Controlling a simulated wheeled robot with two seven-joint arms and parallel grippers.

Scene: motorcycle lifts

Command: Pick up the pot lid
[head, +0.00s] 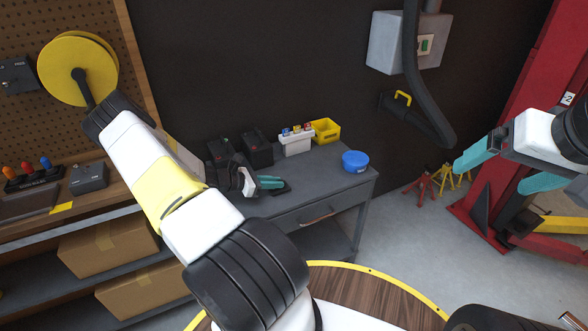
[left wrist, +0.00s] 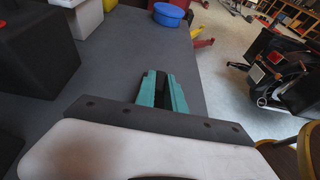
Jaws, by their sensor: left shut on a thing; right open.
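My left gripper (head: 270,183) is low over the grey workbench, its teal fingers close together. It is shut on a small dark thing (left wrist: 160,90), which shows between the fingers in the left wrist view. In the head view a dark flat shape (head: 281,190) shows at the fingertips. The fingers and wrist hide most of it, so I cannot make out for certain that it is the pot lid or whether it touches the bench. My right gripper (head: 492,176) is open and empty in the air at the right, far from the bench.
A blue tub (head: 355,162) stands near the bench's (head: 320,185) right end. Behind are a yellow bin (head: 325,131), a white box (head: 296,143) with coloured items and black boxes (head: 257,150). A red lift post (head: 520,100) is at the right. A round wooden table (head: 380,290) is in front.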

